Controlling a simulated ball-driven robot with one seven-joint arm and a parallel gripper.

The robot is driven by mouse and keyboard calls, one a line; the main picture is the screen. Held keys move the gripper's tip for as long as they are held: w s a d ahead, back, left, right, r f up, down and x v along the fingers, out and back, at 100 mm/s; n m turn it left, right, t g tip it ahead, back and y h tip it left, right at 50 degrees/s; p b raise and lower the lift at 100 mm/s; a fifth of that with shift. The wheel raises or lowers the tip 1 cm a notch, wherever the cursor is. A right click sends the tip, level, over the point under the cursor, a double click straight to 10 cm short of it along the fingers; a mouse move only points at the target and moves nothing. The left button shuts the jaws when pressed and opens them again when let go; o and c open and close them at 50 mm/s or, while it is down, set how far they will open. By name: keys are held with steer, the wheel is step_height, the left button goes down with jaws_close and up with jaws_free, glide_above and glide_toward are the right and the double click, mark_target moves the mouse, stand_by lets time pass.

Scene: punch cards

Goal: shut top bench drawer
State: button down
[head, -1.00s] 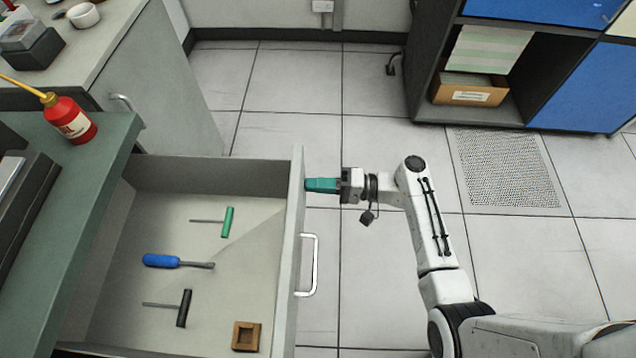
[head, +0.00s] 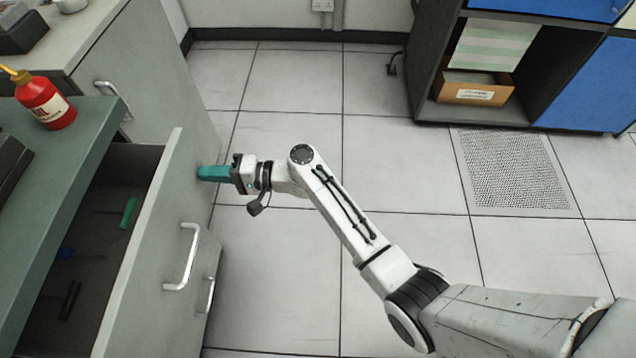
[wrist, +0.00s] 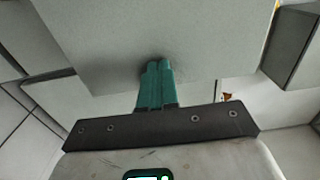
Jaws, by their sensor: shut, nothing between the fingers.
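The top bench drawer (head: 150,235) is partly open and juts out from under the green benchtop (head: 75,190). Its front panel carries a metal bar handle (head: 185,258). My gripper (head: 199,173) is shut and empty, its green fingertips at the front panel near the far end, beyond the handle. In the wrist view the shut green fingers (wrist: 155,72) meet the pale drawer front (wrist: 190,45), seemingly touching it. Inside the drawer, a green-handled tool (head: 128,213) and a black-handled tool (head: 70,300) show in shadow. A blue handle (head: 66,253) is mostly hidden by the benchtop.
A red oil bottle (head: 45,100) stands on the benchtop near its edge. A lower drawer handle (head: 209,293) shows below the open drawer. A grey cabinet (head: 150,75) stands beyond it. The tiled floor (head: 290,270) is clear. A dark shelf unit (head: 440,75) stands at the back right.

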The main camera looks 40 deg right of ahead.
steer(key=b+x, duration=0.6)
steer(key=x, duration=0.6)
steer(key=shift+w+a+f, duration=0.1)
steer(key=shift+a+f, duration=0.05)
steer(key=shift+w+a+b, duration=0.3)
steer(key=shift+w+a, duration=0.05)
steer(key=shift+r, duration=0.25)
steer(key=shift+r, duration=0.15)
